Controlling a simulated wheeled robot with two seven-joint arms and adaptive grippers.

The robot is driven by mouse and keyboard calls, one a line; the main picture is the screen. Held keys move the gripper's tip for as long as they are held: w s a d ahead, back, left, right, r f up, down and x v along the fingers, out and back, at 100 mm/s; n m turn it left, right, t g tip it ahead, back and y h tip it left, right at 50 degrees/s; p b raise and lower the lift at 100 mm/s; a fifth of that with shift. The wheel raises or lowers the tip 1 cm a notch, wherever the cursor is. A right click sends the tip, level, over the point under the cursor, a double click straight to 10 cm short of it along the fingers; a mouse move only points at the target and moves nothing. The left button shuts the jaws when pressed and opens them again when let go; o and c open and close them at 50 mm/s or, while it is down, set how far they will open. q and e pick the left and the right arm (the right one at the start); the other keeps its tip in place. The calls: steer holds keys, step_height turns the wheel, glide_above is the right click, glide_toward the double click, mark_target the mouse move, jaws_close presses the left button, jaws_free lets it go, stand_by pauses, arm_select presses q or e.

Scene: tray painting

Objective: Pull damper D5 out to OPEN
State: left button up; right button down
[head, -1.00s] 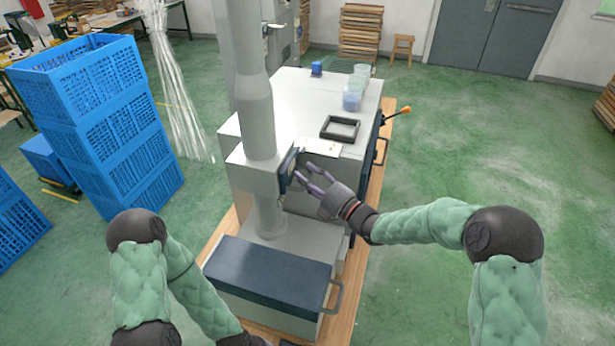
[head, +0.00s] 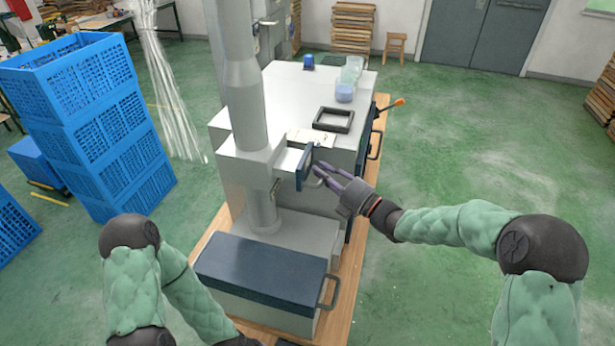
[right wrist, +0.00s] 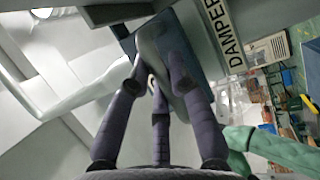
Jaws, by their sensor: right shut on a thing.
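The damper (head: 304,172) is a slide with a dark blue front plate on the grey duct housing (head: 243,165). The plate stands out from the housing, with a pale slide body showing between them. In the right wrist view, its blue plate (right wrist: 130,46) carries a curved grey handle (right wrist: 150,45), beside a label (right wrist: 222,38) reading "DAMPER"; I see no number. My right gripper (head: 318,170) is at the plate, and in the wrist view its purple fingers (right wrist: 158,75) are shut on the handle. My left forearm runs off the bottom edge; its gripper is out of view.
A grey cabinet (head: 290,100) behind the duct bears a dark square frame (head: 333,120) and cups (head: 345,92). A dark-lidded box (head: 262,270) with a side handle stands in front. Blue crates (head: 85,120) are stacked at left. The green floor at right is clear.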

steer(key=shift+s+d+f+b, duration=0.1)
steer(key=shift+s+d+b, duration=0.05)
steer(key=shift+d, duration=0.3)
steer(key=shift+s+d+f+b, duration=0.1)
steer(key=shift+s+d+b, duration=0.05)
steer(key=shift+d, duration=0.3)
arm_select(q)
steer(key=shift+w+a+f, duration=0.1)
steer(key=shift+a+f, duration=0.05)
steer(key=shift+f, duration=0.45)
arm_select(e)
steer(key=c, duration=1.2)
jaws_free()
steer(key=shift+o, duration=0.5)
steer(key=shift+s+d+r, duration=0.1)
steer(key=shift+d+r, duration=0.05)
steer(key=shift+d, duration=0.1)
arm_select(q)
steer(key=shift+d, duration=0.2)
arm_select(e)
steer(key=shift+a, duration=0.1)
steer(key=v, duration=1.2)
